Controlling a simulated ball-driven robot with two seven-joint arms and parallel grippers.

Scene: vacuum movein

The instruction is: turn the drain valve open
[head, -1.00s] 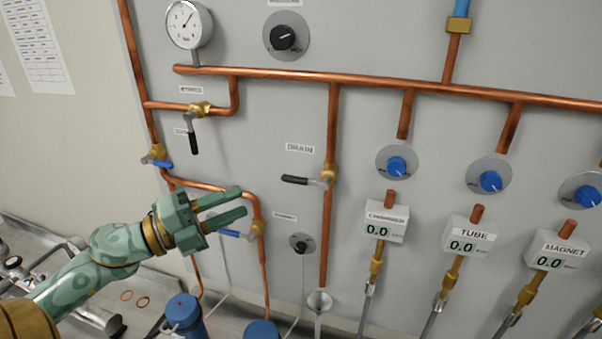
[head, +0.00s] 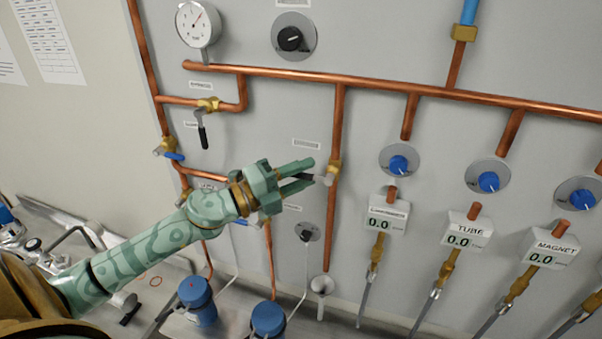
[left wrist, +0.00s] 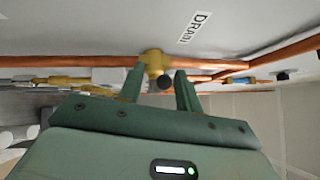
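The drain valve sits on the vertical copper pipe under the DRAIN label. Its brass body (head: 335,170) shows just right of my left fingertips, and its lever, black-gripped and pointing left, is mostly hidden by my left gripper (head: 311,171). In the left wrist view the valve's brass body (left wrist: 154,62) and the dark lever end (left wrist: 165,83) appear between my two fingers. The fingers stand apart, one on each side of the lever, and do not look closed on it. My right gripper is out of view.
Another black lever (head: 203,137) hangs at the upper left. A blue-handled valve (head: 168,153) is left of my arm. A funnel (head: 322,285) stands below the drain pipe. Blue knobs (head: 398,165) and digital meters (head: 387,222) line the right.

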